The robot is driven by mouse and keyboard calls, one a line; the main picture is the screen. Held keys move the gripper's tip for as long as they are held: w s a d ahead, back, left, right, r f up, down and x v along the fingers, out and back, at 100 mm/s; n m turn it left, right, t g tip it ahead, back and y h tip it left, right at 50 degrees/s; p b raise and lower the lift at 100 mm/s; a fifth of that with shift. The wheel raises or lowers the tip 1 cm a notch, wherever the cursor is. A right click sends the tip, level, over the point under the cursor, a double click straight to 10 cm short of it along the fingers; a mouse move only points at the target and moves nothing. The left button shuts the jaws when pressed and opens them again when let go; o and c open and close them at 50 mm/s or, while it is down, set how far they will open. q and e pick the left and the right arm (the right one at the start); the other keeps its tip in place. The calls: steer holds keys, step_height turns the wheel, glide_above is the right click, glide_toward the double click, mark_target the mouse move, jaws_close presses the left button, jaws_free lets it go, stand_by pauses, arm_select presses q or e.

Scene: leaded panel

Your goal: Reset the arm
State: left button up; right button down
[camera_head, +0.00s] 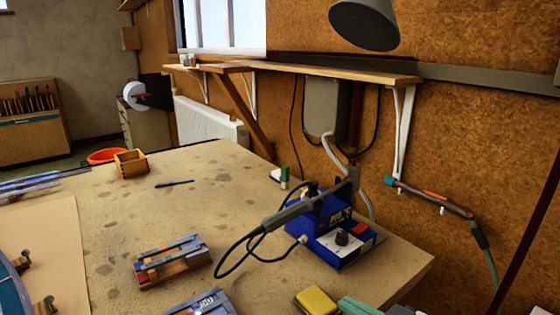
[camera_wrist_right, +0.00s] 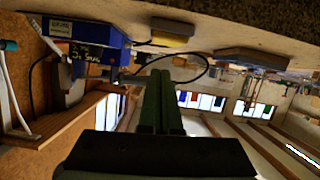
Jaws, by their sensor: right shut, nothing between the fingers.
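My right gripper (camera_head: 352,304) shows as green fingers at the bottom edge of the head view, right of the yellow sponge (camera_head: 315,301). In the right wrist view, the two green fingers of the right gripper (camera_wrist_right: 158,75) lie together, shut, with nothing between them. The blue soldering station (camera_head: 340,242) stands beyond it near the table's right edge, with the iron (camera_head: 287,214) in its holder. The station also shows at upper left in the right wrist view (camera_wrist_right: 85,38). My left gripper is in neither view.
The worktable (camera_head: 120,218) has free room in its middle. Blocks with strips (camera_head: 170,262) lie at front left, a small wooden box (camera_head: 131,163) at the back. A lamp shade (camera_head: 364,24) hangs above right. A shelf (camera_head: 330,71) and a tool (camera_head: 430,197) are on the wall.

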steer(key=s+d+f+g+h, duration=0.15)
steer(key=d+f+h, duration=0.25)
steer(key=d+f, duration=0.8)
steer(key=s+d+f+n+g+h, duration=0.1)
steer(key=s+d+f+h, duration=0.1)
steer(key=s+d+f, duration=0.5)
steer(key=s+d+f+n+g+h, duration=0.15)
steer(key=s+d+f, duration=0.25)
steer(key=s+f, duration=0.45)
steer(key=a+f+m+t+y, duration=0.1)
steer(key=a+m, duration=0.7)
steer(key=a, duration=1.1)
step_height(320, 180, down, 2)
steer(key=shift+a+f+y, duration=0.1)
steer(key=shift+a+y, duration=0.1)
steer(key=shift+y, duration=0.25)
steer(key=shift+d+m, duration=0.1)
steer(key=shift+m, duration=0.15)
